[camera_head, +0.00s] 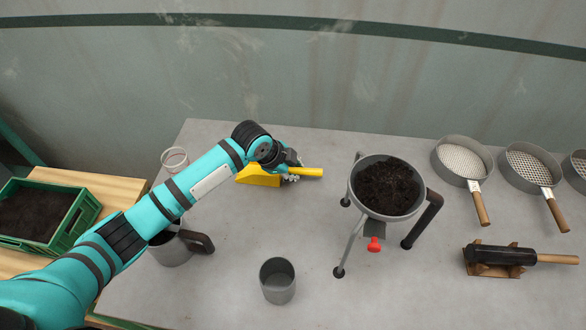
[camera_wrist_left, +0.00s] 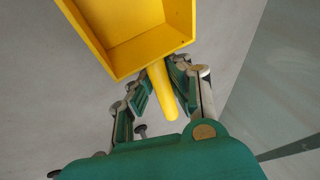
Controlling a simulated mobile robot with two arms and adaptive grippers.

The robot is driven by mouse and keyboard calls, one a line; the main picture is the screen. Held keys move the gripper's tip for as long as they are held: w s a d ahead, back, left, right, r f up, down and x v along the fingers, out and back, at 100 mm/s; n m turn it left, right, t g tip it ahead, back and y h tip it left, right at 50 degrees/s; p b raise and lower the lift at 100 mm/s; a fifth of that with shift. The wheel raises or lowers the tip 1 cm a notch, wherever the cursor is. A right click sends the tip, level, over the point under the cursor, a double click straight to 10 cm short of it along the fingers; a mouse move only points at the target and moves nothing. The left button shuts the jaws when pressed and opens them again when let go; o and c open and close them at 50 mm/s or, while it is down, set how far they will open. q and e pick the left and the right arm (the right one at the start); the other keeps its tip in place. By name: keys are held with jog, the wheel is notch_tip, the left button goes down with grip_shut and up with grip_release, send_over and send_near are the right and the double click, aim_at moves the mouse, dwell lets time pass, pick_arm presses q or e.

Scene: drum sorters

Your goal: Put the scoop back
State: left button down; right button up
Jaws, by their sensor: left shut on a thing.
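A yellow scoop (camera_head: 259,177) is at the back left of the grey table, partly hidden behind my left gripper. Its yellow handle (camera_head: 308,171) points to the right. My left gripper (camera_head: 291,173) is shut on the scoop's handle. In the left wrist view the scoop's open tray (camera_wrist_left: 135,35) shows empty, and its handle (camera_wrist_left: 160,88) runs between the fingers of the gripper (camera_wrist_left: 158,95). I cannot tell whether the scoop touches the table. My right gripper is not in view.
A drum (camera_head: 360,200) of dark soil stands on legs right of the scoop. A grey cup (camera_head: 277,283), a handled pot (camera_head: 172,250) and a white ring (camera_head: 174,153) are nearby. Sieves (camera_head: 462,160) and a tool on a rest (camera_head: 500,258) lie right. A green soil crate (camera_head: 75,222) stands left.

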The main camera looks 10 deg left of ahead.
pick_arm(q)
jog(key=c, duration=1.3)
grip_release()
jog(key=shift+s+a+r, duration=0.1)
jog(key=shift+a+r, duration=0.05)
jog(key=shift+r, duration=0.3)
jog(key=v, duration=1.1)
jog(key=shift+s+a, duration=0.1)
